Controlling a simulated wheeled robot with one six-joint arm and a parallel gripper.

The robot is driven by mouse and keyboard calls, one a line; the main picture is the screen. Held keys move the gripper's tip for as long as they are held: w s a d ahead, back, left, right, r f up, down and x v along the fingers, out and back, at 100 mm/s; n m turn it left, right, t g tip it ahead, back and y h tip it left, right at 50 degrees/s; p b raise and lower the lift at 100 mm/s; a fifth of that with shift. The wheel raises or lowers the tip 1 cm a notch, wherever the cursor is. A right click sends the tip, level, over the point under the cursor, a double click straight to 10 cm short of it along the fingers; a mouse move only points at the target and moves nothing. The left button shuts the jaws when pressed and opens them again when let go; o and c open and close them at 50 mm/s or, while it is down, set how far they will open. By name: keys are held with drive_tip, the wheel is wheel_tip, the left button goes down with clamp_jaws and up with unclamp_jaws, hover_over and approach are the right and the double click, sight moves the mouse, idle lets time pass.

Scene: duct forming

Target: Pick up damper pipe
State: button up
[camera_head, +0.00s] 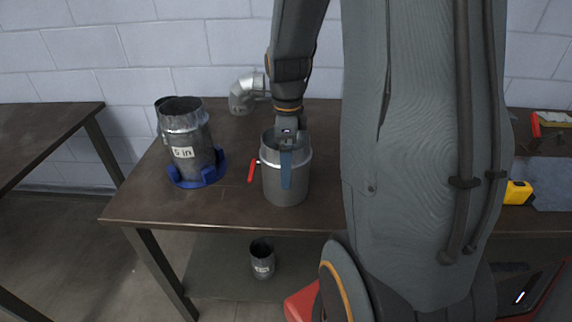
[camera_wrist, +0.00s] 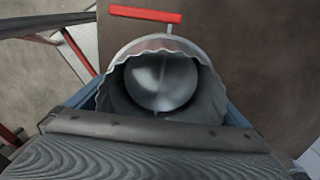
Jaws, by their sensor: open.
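The damper pipe (camera_head: 270,185) is a grey metal cylinder with a crimped top rim and a red handle on its left side. It stands upright on the brown workbench (camera_head: 225,213). My gripper (camera_head: 287,168) points down over it, with one blue finger in front of its near wall; the other finger is hidden in the head view. In the wrist view the damper pipe (camera_wrist: 213,98) shows its wavy rim, a round plate inside and the red handle. Blue finger parts show on both sides of it. The jaws are open, with the pipe between them.
A taller pipe (camera_head: 183,134) labelled "5 in" stands in a blue holder (camera_head: 214,170) to the left. A silver elbow (camera_head: 243,94) lies at the back near the wall. A small pipe (camera_head: 262,262) stands on the lower shelf. A yellow tape measure (camera_head: 518,192) is at right.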

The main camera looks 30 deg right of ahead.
drive_tip(key=c, duration=1)
drive_tip(key=shift+r, duration=0.1)
